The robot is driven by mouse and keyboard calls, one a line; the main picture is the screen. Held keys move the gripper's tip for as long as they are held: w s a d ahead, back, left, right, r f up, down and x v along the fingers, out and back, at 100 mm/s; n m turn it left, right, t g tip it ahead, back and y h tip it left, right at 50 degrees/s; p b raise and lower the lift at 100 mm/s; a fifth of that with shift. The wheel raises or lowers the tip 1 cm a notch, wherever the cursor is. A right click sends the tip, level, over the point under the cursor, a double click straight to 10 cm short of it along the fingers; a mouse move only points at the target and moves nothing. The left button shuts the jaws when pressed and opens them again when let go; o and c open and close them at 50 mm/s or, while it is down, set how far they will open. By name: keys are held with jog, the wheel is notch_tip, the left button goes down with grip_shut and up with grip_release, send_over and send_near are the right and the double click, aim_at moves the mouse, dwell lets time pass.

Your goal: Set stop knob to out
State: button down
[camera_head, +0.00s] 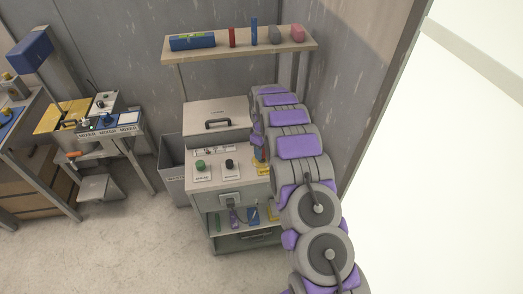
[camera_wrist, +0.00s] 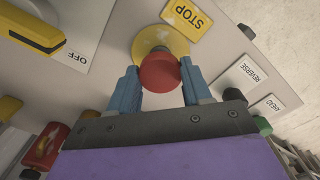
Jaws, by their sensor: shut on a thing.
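The stop knob (camera_wrist: 159,72) is a round red button on a yellow base, below a yellow STOP label (camera_wrist: 187,20) in the wrist view. My gripper (camera_wrist: 160,79) has its two blue fingers on either side of the knob and is shut on it. In the head view my arm hides the knob. Part of its yellow label (camera_head: 263,170) shows at the right of the grey cabinet's panel (camera_head: 215,181). How far the knob stands out from its base is hard to tell.
A green knob (camera_head: 200,165) and a black knob (camera_head: 229,163) sit on the panel left of my arm. A lidded box (camera_head: 218,115) stands behind them, under a shelf (camera_head: 240,47) with small items. A grey bin (camera_head: 172,168) is at left. Floor in front is clear.

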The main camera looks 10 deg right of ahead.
jog(key=shift+s+d+r+p, duration=0.1)
jog(key=shift+d+r+p, duration=0.1)
jog(key=shift+r+p, duration=0.3)
jog(key=shift+r, duration=0.1)
jog(key=c, duration=0.9)
grip_release()
jog(key=shift+c, duration=0.2)
jog(key=o, duration=0.3)
jog(key=shift+s+r, duration=0.15)
jog(key=shift+r, duration=0.1)
jog(key=shift+o, duration=0.8)
jog(key=shift+f, duration=0.25)
jog(key=shift+r, duration=0.35)
notch_tip(320, 180, up, 17)
jog(key=p, duration=0.2)
jog(key=shift+w+f, duration=0.2)
jog(key=shift+w, duration=0.05)
